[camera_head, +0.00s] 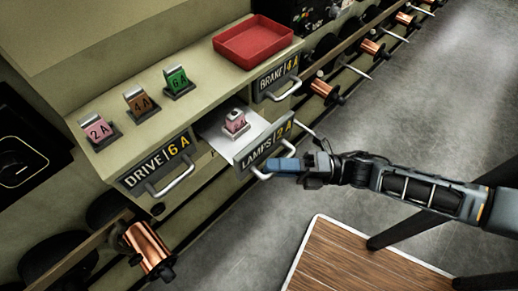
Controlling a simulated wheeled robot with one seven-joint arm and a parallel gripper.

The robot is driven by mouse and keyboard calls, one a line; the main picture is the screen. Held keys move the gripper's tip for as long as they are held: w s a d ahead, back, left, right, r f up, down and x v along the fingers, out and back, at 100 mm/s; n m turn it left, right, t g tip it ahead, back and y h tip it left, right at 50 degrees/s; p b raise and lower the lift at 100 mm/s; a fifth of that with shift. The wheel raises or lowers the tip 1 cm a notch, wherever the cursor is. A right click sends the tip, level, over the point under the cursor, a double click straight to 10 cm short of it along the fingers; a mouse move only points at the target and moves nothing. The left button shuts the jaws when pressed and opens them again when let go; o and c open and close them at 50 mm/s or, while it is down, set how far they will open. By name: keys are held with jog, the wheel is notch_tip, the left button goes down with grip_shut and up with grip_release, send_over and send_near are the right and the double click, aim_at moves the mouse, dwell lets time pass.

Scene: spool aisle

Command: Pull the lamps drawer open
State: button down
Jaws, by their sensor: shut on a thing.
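The lamps drawer (265,144) has a dark front lettered "LAMPS 2A". It stands pulled out from the cabinet, with its pale interior showing. A small pink block with a grey top (236,122) is inside it. The drive drawer (156,164), lettered "DRIVE 6A", is at the left and looks shut. The brake drawer (276,76), lettered "BRAKE 4A", is at the right and looks shut.
On the cabinet top stand a pink 2A block (98,130), an orange 4A block (138,102), a green 6A block (177,81) and a red tray (253,42). Copper spools (147,248) line the cabinet side. A wooden table (350,262) is at the lower right. Grey floor lies between.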

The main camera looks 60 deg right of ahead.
jog(key=shift+s+a, duration=0.3)
jog(key=shift+s, duration=0.7)
jog(key=shift+s+a, duration=0.25)
jog(key=shift+s, duration=0.75)
jog(key=c, duration=1.1)
grip_release()
jog(key=shift+b+v, duration=1.05)
jog(key=shift+v, duration=2.85)
jog(key=a+r+m+h, duration=0.3)
jog(key=r+m, duration=0.1)
jog(key=m, duration=0.4)
jog(key=a+r+m+g+h, duration=0.1)
jog(key=a+r+m+h, duration=0.2)
jog(key=m, duration=0.6)
jog(key=a+r+m+g+h, duration=0.1)
jog(key=a+r+m+h, duration=0.2)
jog(key=a+r+m, duration=0.2)
jog(key=shift+s+r+m+h, duration=0.15)
jog(key=shift+r+m+h, duration=0.05)
jog(key=shift+m, duration=0.65)
jog(key=shift+s+r+m+h, duration=0.1)
jog(key=shift+r+m+h, duration=0.1)
jog(key=shift+m, duration=0.65)
